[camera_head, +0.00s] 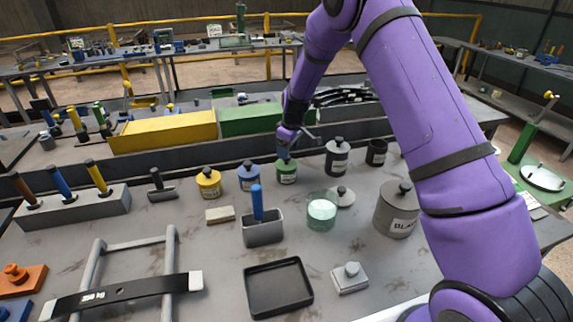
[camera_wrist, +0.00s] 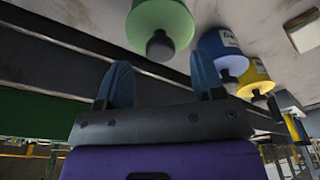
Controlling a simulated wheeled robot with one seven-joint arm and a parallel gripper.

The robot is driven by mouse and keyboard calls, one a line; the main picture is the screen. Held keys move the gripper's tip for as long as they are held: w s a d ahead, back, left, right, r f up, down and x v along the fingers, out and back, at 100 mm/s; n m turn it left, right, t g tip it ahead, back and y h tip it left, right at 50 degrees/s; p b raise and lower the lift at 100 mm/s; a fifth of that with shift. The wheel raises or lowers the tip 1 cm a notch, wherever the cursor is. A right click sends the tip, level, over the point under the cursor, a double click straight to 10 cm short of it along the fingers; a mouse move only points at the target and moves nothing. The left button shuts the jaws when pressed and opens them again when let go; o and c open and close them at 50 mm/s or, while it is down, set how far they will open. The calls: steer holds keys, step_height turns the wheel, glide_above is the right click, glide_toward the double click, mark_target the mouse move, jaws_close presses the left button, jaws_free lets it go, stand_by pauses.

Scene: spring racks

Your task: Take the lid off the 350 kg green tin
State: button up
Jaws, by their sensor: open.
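The green tin (camera_head: 287,175) stands on the grey bench, in the row of tins, with a white label on its front. In the wrist view the green tin (camera_wrist: 162,18) appears upside down at the top, and its dark lid knob (camera_wrist: 160,46) points toward my gripper. My gripper (camera_head: 286,155) is just above the tin in the head view and hides its lid there. In the wrist view the two blue fingers of my gripper (camera_wrist: 161,72) are spread apart, with nothing between them. The knob lies ahead of the fingertips, roughly centred between them and apart from both.
A blue tin (camera_head: 248,178) and a yellow tin (camera_head: 209,184) stand to the left. A glass jar (camera_head: 321,212) and loose lid (camera_head: 343,197) are in front. A long rail (camera_head: 150,151) runs behind.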

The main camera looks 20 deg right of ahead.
steer(key=f, duration=0.3)
steer(key=shift+w+a+f, duration=0.2)
steer(key=shift+f, duration=0.2)
steer(key=shift+c, duration=0.3)
steer(key=c, duration=0.9)
steer(key=shift+c, duration=0.2)
steer(key=shift+r, duration=0.2)
